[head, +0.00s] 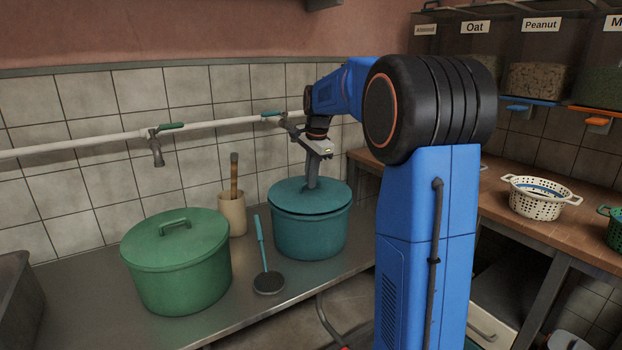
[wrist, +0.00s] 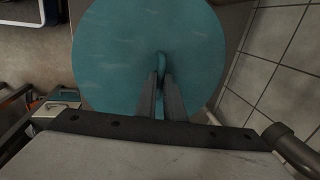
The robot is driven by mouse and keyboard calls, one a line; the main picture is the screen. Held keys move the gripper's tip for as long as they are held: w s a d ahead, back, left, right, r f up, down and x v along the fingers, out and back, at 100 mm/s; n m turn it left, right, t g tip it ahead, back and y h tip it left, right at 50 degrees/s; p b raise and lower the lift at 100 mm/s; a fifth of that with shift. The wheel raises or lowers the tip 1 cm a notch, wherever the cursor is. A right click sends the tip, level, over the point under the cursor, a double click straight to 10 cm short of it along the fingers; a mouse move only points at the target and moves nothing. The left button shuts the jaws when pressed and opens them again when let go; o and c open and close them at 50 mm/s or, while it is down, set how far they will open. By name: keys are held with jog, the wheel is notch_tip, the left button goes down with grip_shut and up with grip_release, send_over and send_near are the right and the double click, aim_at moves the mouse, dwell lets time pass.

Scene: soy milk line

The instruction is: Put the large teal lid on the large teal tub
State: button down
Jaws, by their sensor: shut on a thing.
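The large teal tub (head: 310,238) stands upright on the metal counter in the head view, left of my arm. The large teal lid (head: 290,198) lies over the tub's mouth, covering it; whether it is fully seated I cannot tell. In the wrist view the lid (wrist: 115,60) fills the upper middle and hides the tub. My gripper (head: 313,183) points down onto the lid from above. In the wrist view its fingers (wrist: 160,90) are shut on the lid's loop handle (wrist: 160,64).
A green lidded pot (head: 180,275) stands at the left on the counter (head: 110,325). A pipe with taps (head: 205,126) runs along the wall behind. A white colander (head: 540,200) sits on the right wooden counter.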

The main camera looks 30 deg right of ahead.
aim_at(317, 195)
jog(key=shift+f, duration=0.55)
dwell(0.4)
jog(key=c, duration=1.8)
grip_release()
jog(key=s+r, duration=0.3)
jog(key=r, duration=1.4)
jog(key=shift+s, duration=0.15)
jog(key=shift+s, duration=0.1)
